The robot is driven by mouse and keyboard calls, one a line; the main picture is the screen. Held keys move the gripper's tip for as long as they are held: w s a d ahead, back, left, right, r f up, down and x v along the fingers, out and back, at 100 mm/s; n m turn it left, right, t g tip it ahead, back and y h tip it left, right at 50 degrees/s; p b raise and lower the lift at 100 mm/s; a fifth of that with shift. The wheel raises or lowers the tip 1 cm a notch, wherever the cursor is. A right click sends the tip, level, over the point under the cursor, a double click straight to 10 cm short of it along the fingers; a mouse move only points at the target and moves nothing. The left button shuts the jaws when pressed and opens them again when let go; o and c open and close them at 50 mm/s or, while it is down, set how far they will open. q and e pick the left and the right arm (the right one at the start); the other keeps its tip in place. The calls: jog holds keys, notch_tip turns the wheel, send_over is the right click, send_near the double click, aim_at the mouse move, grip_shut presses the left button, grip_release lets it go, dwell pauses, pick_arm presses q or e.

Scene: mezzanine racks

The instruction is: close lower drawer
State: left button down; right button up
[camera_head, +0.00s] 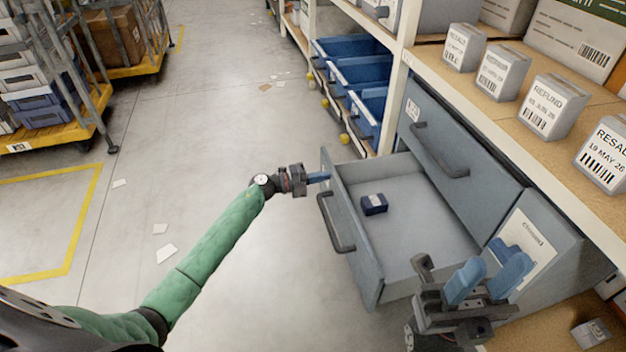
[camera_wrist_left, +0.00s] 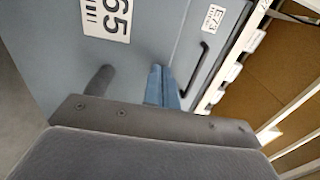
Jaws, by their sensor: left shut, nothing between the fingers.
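The lower drawer (camera_head: 366,246) is grey and pulled out from the cabinet, with a dark bar handle (camera_head: 336,222) on its front. My right gripper (camera_head: 488,280) is open and empty, over the near side of the drawer, by the cabinet.
The closed upper drawer (camera_head: 465,140) has a dark handle. Small white boxes (camera_head: 503,72) stand on the shelf above. Blue bins (camera_head: 358,72) fill the rack beyond. A loaded yellow cart (camera_head: 62,133) stands at the left. The floor between is mostly clear, with scraps of paper.

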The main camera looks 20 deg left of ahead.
pick_arm(q)
jog(key=shift+d, duration=0.15)
jog(key=x, duration=2.9)
jog(key=shift+w+r, duration=0.15)
jog(key=shift+w, duration=0.05)
